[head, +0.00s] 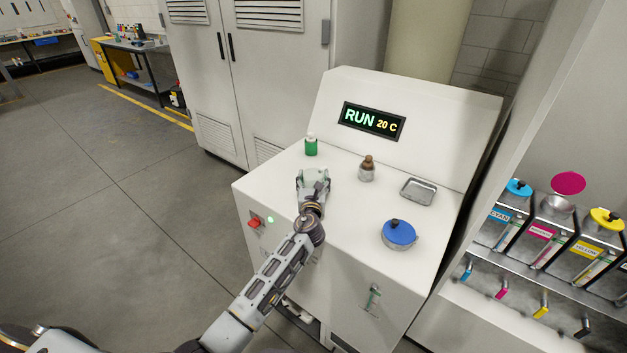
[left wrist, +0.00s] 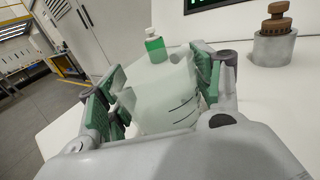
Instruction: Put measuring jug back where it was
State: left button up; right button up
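The measuring jug (left wrist: 162,98) is a pale translucent vessel with dark level marks. In the left wrist view it sits between the green-padded fingers of my left gripper (left wrist: 160,92), which appear to press on it from both sides. In the head view my left gripper (head: 313,180) is over the left part of the white machine top (head: 345,225), and the jug is mostly hidden by the fingers. Whether the jug's base touches the top cannot be told. My right gripper is not in view.
A green bottle (head: 311,146) stands just behind the gripper. A brown-topped metal piece (head: 367,169), a metal tray (head: 419,191) and a blue-lidded pot (head: 398,234) stand to the right. The display (head: 372,121) reads RUN 20 C. Ink tanks (head: 546,235) are at far right.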

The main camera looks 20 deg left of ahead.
pick_arm(q)
jog(key=shift+o, duration=1.1)
jog(key=shift+r, duration=0.2)
jog(key=shift+v, duration=6)
jog(key=shift+f, duration=0.1)
